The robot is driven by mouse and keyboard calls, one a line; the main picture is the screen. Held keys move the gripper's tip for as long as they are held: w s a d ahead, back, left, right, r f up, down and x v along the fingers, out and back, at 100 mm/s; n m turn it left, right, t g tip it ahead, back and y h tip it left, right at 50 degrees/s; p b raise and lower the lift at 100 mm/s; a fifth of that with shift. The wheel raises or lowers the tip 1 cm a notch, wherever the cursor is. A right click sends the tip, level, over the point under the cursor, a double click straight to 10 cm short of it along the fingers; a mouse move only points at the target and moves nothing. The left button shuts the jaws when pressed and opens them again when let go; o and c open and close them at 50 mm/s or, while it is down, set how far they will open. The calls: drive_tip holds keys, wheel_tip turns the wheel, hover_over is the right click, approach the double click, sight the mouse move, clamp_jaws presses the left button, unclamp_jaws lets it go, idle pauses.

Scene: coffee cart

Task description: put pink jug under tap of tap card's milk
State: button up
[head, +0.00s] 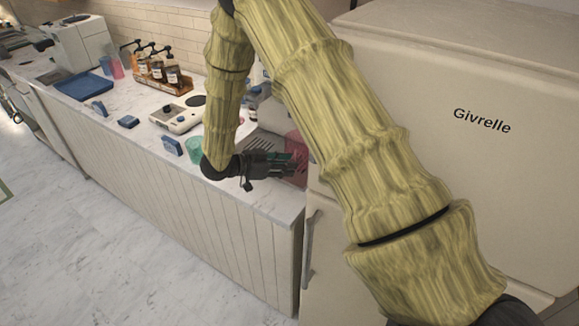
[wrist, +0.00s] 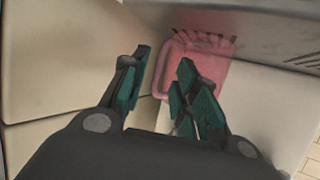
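The pink jug (head: 299,150) is translucent and stands at the right end of the counter, close to the fridge. My gripper is partly in front of it in the head view. In the wrist view the jug (wrist: 208,68) lies just beyond my fingers, with its handle loop on the left side. My gripper (head: 284,165) is open. In the wrist view its two fingers (wrist: 163,84) are apart, with the handle seen between them; contact cannot be told. A slotted metal surface (head: 262,146) is beside the jug. The milk tap and its card cannot be made out.
A large cream fridge (head: 480,170) closes off the right side. A teal cup (head: 194,150) and a blue card stand (head: 172,146) are left of my wrist. A scale (head: 178,117) and a syrup bottle rack (head: 160,77) are farther left. The floor in front is clear.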

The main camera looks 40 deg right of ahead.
drive_tip(key=b+v, duration=0.2)
drive_tip(key=v, duration=0.8)
drive_tip(key=shift+b, duration=0.3)
drive_tip(key=shift+a, duration=0.15)
